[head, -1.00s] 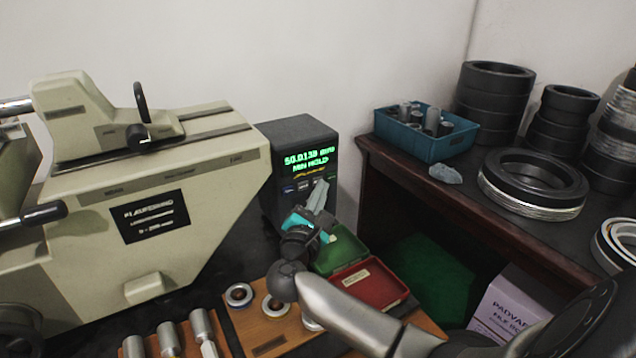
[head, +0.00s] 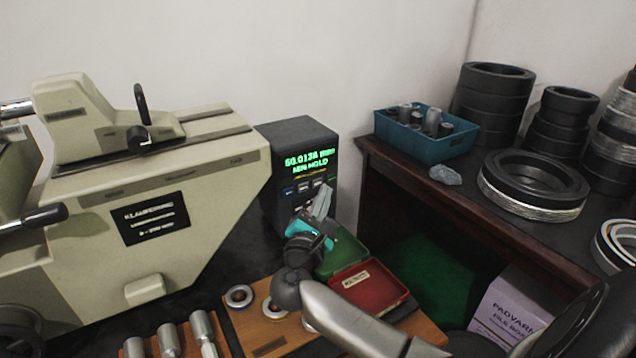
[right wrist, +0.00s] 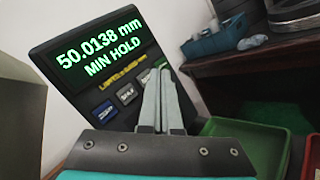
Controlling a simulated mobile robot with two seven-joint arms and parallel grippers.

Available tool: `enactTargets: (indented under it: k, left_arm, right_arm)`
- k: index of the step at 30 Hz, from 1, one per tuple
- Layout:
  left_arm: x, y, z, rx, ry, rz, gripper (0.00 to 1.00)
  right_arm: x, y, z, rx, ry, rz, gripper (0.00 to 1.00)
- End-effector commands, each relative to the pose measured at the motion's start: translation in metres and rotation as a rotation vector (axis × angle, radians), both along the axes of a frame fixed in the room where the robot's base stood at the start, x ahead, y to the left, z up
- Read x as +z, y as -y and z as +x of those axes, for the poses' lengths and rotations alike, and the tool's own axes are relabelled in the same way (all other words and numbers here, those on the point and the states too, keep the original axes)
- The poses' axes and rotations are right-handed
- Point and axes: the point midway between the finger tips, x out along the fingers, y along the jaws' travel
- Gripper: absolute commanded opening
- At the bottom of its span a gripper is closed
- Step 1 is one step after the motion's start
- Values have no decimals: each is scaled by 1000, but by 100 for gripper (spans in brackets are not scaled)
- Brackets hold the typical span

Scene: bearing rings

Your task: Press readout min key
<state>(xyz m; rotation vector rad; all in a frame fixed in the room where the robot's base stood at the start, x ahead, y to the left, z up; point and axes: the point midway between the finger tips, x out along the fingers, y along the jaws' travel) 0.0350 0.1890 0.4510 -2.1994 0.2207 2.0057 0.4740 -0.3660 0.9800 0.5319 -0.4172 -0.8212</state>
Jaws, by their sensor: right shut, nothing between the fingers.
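The dark readout box (head: 297,133) stands behind the measuring machine's right end. Its lit green display reads 50.0138 mm and MIN HOLD, clearest in the right wrist view (right wrist: 100,48). A row of small keys lies under the display, with a blue key (right wrist: 103,110) and a grey key (right wrist: 126,93) showing. My right gripper (head: 324,190) is shut and empty, its fingertips in front of the keys at the right of the row. In the right wrist view its fingers (right wrist: 162,75) hide part of the key panel. I cannot tell whether the tips touch a key. My left gripper is not in view.
A beige measuring machine (head: 100,200) fills the left. A green box (head: 343,249) and a red tray (head: 368,287) sit below my right gripper. A wooden board (head: 250,318) holds rings. A dark shelf (head: 420,174) at right carries a blue bin (head: 415,141) and stacked rings.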

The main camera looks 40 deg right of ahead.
Motion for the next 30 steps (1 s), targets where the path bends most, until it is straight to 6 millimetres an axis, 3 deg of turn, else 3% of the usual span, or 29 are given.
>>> enactTargets:
  k: [18, 30]
  left_arm:
    - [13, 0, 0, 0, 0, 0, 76]
    - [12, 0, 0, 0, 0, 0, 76]
  right_arm:
    - [0, -5, -48, -1, 0, 1, 0]
    - [0, -6, -50, -1, 0, 0, 0]
